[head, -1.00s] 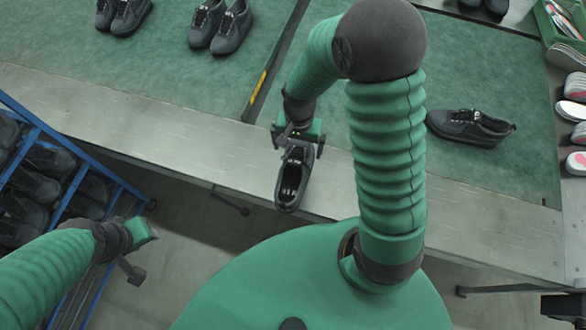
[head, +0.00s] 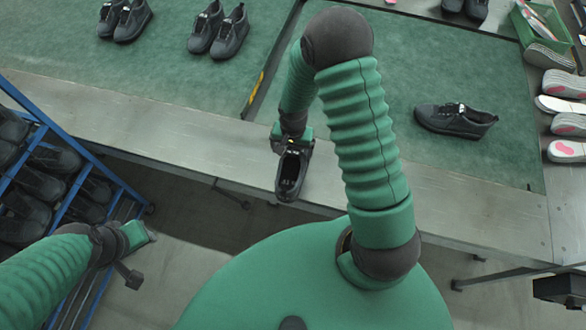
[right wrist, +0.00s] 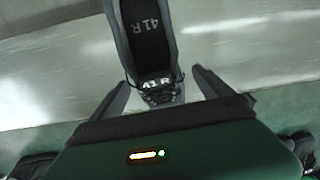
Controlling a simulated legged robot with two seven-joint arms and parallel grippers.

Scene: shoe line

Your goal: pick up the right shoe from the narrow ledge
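The black right shoe (head: 290,178) lies on the grey metal ledge (head: 190,140) along the table's front, its near end at the ledge's edge. In the right wrist view the shoe (right wrist: 150,35) shows "41 R" on its insole and tongue. My right gripper (head: 292,147) is at the shoe's far end. Its two fingers stand apart on either side of the tongue area, with narrow gaps visible; the shoe's far tip is hidden by the gripper body.
A blue rack (head: 75,190) with several dark shoes stands at left. Dark shoe pairs (head: 215,30) lie on the green mat at the back, and a single shoe (head: 456,120) lies at right. Insoles (head: 562,105) and a green crate (head: 540,25) are at far right. The ledge beside the shoe is clear.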

